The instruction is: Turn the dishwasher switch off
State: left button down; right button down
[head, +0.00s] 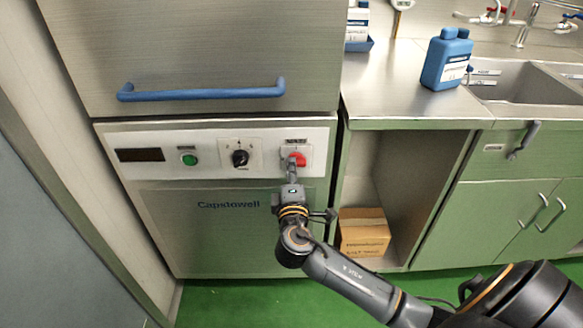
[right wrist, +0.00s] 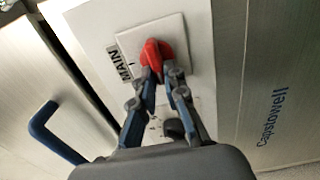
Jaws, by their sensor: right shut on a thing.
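The dishwasher's red main switch (head: 299,158) sits on a square pale plate at the right of the white control panel (head: 220,136). In the right wrist view the red switch knob (right wrist: 156,54) is next to a label reading MAIN (right wrist: 121,64). My right gripper (head: 293,167) reaches up to the switch from below. In the wrist view its two fingers (right wrist: 160,72) are shut on the red knob. The fingertips hide part of the knob, so its exact angle is hard to tell. My left gripper is not in view.
Left of the switch are a black rotary knob (head: 240,158), a green button (head: 189,160) and a dark display (head: 141,155). A blue handle (head: 201,92) juts out above the panel. A cardboard box (head: 364,232) stands under the counter at right.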

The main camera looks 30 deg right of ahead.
jog(key=shift+f, duration=0.15)
jog(key=c, duration=1.4)
grip_release()
jog(key=v, duration=1.2)
